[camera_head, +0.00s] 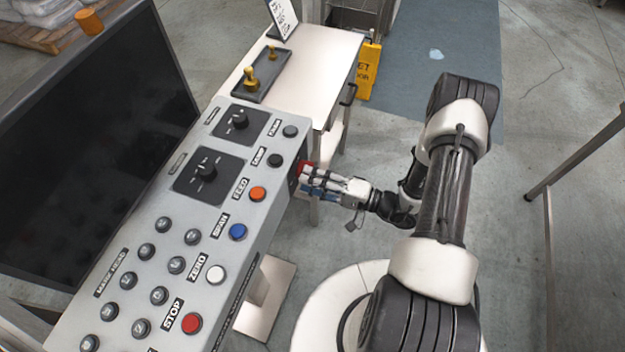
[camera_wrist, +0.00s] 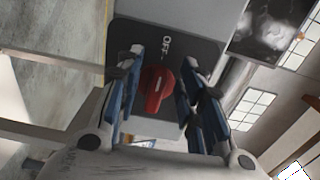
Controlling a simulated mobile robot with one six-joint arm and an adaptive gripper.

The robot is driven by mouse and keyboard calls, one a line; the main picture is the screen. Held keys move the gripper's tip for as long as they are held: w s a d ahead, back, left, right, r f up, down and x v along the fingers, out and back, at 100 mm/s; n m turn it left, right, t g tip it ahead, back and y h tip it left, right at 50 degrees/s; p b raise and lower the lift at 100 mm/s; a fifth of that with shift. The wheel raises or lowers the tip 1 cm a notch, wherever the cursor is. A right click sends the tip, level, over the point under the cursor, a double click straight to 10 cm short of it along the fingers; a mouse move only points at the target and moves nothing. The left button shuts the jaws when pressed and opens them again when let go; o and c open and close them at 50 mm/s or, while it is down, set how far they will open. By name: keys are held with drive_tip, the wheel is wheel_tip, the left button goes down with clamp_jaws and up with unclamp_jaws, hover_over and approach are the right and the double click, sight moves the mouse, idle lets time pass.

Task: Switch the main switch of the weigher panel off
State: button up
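The weigher panel (camera_head: 215,215) is a sloped grey console with buttons and knobs beside a dark screen. Its red main switch (camera_head: 306,168) sits on the panel's right end face. In the wrist view the switch (camera_wrist: 157,92) is a red rotary handle on a dark plate (camera_wrist: 125,38), with the word OFF above it. My gripper (camera_head: 312,177) is at that end face. In the wrist view my gripper (camera_wrist: 161,80) is open, one blue-padded finger on each side of the handle, with small visible gaps. The lower part of the plate is partly hidden by the fingers.
A pale side table (camera_head: 315,75) with brass weights (camera_head: 250,80) stands behind the panel. A yellow floor sign (camera_head: 369,70) is beside it. A red STOP button (camera_head: 192,322) is on the panel's near part. A metal rail (camera_head: 575,160) stands at the right.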

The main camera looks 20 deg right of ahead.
drive_tip(key=v, duration=1.2)
drive_tip(key=shift+r, duration=0.1)
